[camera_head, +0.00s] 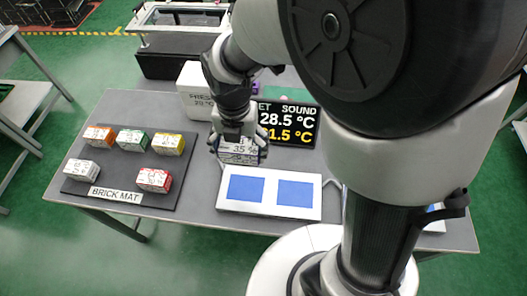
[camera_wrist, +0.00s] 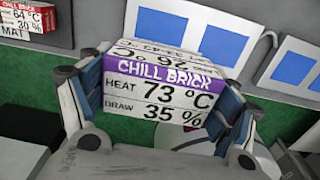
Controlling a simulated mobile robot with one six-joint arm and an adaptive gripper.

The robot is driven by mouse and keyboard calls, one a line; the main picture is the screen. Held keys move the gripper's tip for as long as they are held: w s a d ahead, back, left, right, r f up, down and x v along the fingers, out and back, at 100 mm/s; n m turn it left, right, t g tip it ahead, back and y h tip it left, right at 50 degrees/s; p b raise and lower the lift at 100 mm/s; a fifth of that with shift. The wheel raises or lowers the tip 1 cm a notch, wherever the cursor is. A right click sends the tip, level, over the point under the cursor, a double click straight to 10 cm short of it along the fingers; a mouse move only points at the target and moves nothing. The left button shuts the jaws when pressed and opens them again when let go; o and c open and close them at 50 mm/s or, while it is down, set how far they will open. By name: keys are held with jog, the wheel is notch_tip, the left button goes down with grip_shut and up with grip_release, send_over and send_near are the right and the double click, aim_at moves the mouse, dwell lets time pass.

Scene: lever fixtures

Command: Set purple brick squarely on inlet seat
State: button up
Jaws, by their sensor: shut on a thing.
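The purple brick (camera_wrist: 158,84), a white block with a purple band reading CHILL BRICK and the lines HEAT 73 °C and DRAW 35 %, sits between the fingers of my gripper (camera_wrist: 160,100) in the wrist view. My gripper is shut on it. In the head view my gripper (camera_head: 239,138) holds the brick (camera_head: 240,157) just behind a white plate (camera_head: 268,208) with a left blue square (camera_head: 245,189) and a right blue square (camera_head: 294,193). Both squares look bare. I see no readable inlet label on the plate, so I cannot tell which square is the inlet seat.
A brick mat (camera_head: 119,195) with several coloured bricks lies at the left. A black display (camera_head: 292,128) and a white box (camera_head: 194,101) stand behind my gripper. My arm hides much of the table's right side. Bare grey table lies between mat and plate.

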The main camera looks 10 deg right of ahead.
aim_at(246, 188)
notch_tip(246, 188, down, 20)
jog(key=b, duration=0.7)
jog(key=shift+f, duration=0.1)
jog(key=o, duration=1.2)
jog(key=shift+o, duration=0.2)
